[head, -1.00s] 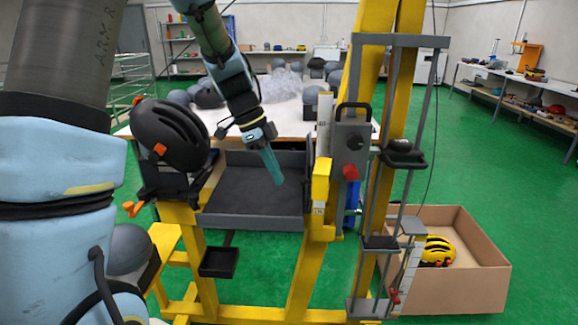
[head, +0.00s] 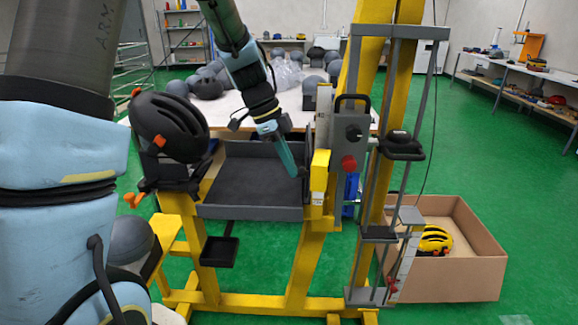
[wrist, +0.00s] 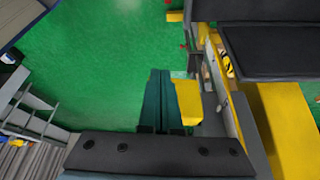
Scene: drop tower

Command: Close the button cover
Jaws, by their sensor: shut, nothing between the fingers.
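The grey control box (head: 351,135) is mounted on the yellow drop tower and carries a red button (head: 349,162) and a dark knob. A black loop-shaped part (head: 352,98) stands up at the top of the box. I cannot tell whether it is the button cover. The red button shows uncovered. My gripper (head: 294,173) is shut and empty, teal fingers pointing down, left of the box and apart from it. In the wrist view the shut fingers (wrist: 157,100) show beside a yellow block; I cannot make out the button there.
A dark tray (head: 250,212) lies below my gripper. A black helmet (head: 168,128) sits at left. Yellow posts and grey rails (head: 430,110) stand right of the box. A cardboard box (head: 470,275) with a yellow helmet (head: 435,240) is on the green floor.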

